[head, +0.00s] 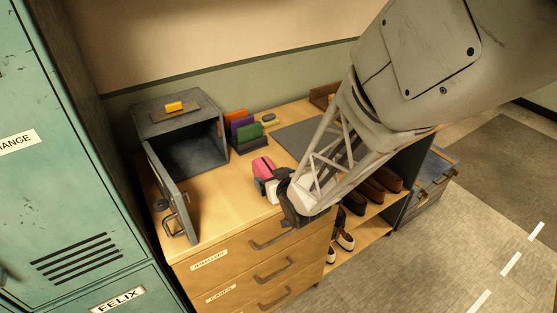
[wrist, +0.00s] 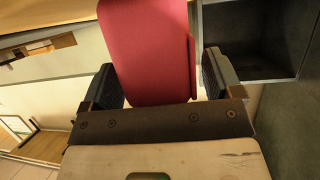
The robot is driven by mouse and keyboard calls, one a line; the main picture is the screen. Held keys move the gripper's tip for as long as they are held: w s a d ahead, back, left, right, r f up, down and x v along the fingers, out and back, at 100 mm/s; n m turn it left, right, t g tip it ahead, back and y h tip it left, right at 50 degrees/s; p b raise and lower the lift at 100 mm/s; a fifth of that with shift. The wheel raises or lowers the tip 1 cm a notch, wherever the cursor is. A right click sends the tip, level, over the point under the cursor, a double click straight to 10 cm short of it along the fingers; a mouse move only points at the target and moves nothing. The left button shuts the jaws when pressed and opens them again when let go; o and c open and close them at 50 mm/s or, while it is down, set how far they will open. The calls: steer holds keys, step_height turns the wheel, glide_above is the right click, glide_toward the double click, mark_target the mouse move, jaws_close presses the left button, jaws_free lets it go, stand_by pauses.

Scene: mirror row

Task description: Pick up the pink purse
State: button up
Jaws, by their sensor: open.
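The pink purse (head: 262,168) stands on the wooden dresser top, to the right of the open grey safe. In the wrist view the pink purse (wrist: 148,50) fills the upper middle, and its near end lies between the two fingers. My gripper (head: 272,190) is at the purse's near side, and my arm reaches to it from the right. In the wrist view my gripper (wrist: 162,85) is open, with one dark finger on each side of the purse. The right finger looks very close to it; I cannot tell if it touches. The left finger shows a small gap.
The grey safe (head: 175,108) has its door (head: 170,190) swung open toward the front left. A yellow item (head: 174,106) lies on top of it. Orange, purple and green upright items (head: 243,128) stand behind the purse. A grey mat (head: 308,136) lies to the right. Shoes (head: 372,190) fill shelves below.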

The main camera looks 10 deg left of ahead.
steer(key=c, duration=1.1)
steer(key=shift+r, duration=0.15)
steer(key=shift+r, duration=0.85)
steer(key=shift+s+r, duration=0.15)
steer(key=shift+r, duration=0.75)
steer(key=s+d, duration=0.2)
steer(key=s, duration=0.2)
steer(key=s+d, duration=0.3)
steer(key=s, duration=0.2)
steer(key=s+d+r, duration=0.1)
steer(key=s+d, duration=0.2)
steer(key=s, duration=0.1)
steer(key=shift+s+r, duration=0.1)
steer(key=shift+s, duration=0.15)
steer(key=shift+d, duration=0.1)
